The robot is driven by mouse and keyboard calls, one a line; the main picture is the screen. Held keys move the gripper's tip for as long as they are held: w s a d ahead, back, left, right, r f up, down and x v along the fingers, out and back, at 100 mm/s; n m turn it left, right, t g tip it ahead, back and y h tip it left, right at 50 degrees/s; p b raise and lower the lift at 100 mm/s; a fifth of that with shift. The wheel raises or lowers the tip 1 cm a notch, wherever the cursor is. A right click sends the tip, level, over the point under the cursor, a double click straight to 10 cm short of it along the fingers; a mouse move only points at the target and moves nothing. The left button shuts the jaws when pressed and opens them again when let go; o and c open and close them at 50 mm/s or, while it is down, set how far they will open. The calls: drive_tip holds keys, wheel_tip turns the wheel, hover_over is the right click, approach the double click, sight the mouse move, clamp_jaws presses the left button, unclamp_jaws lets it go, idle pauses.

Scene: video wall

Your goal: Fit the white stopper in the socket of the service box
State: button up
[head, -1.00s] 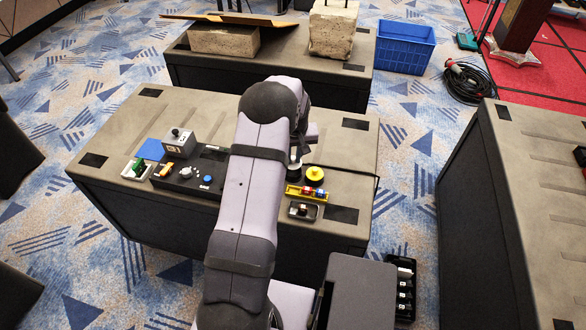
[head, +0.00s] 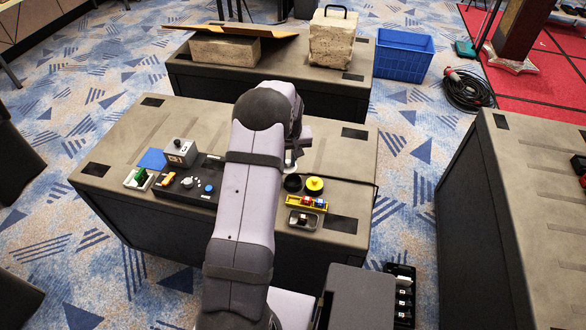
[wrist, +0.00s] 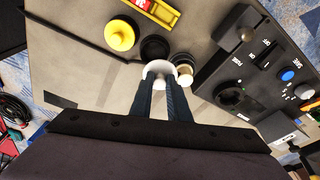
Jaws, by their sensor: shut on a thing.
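In the wrist view my gripper (wrist: 168,84) is shut on a white round piece (wrist: 158,68), which looks like the white stopper. The fingers hide part of it. A smaller white and brass-coloured round piece (wrist: 184,68) is just right of it. The black service box (wrist: 250,62) is to the right, with switches, a blue button and a dark round fitting (wrist: 231,96) that may be the socket. The white piece also shows in the head view (head: 290,165), under my wrist and right of the box (head: 180,192). My arm hides the box's right end there.
A black round cup (head: 292,183), a yellow round piece (head: 314,185), a yellow tray (head: 306,203) and a small dark tray (head: 303,220) stand right of my arm. A grey box (head: 181,152) stands behind the service box. The table (head: 130,130) is clear at the back left.

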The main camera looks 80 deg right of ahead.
drive_tip(key=w+a+r+p, duration=0.1)
drive_tip(key=w+r+p, duration=0.1)
drive_tip(key=w, duration=0.6)
drive_tip(key=w+a+r+p, duration=0.1)
drive_tip(key=w+r+p, duration=0.2)
drive_tip(key=w+r, duration=0.2)
drive_tip(key=w, duration=0.3)
drive_tip(key=shift+w+r, duration=0.2)
drive_tip(key=shift+w, duration=0.2)
drive_tip(key=shift+f, duration=0.15)
drive_tip(key=shift+f+b, duration=1.9)
drive_tip(key=shift+f, duration=0.95)
drive_tip(key=shift+f+b, duration=1.2)
drive_tip(key=shift+f, duration=0.45)
idle(0.4)
drive_tip(key=o, duration=1.1)
drive_tip(key=shift+r, duration=0.15)
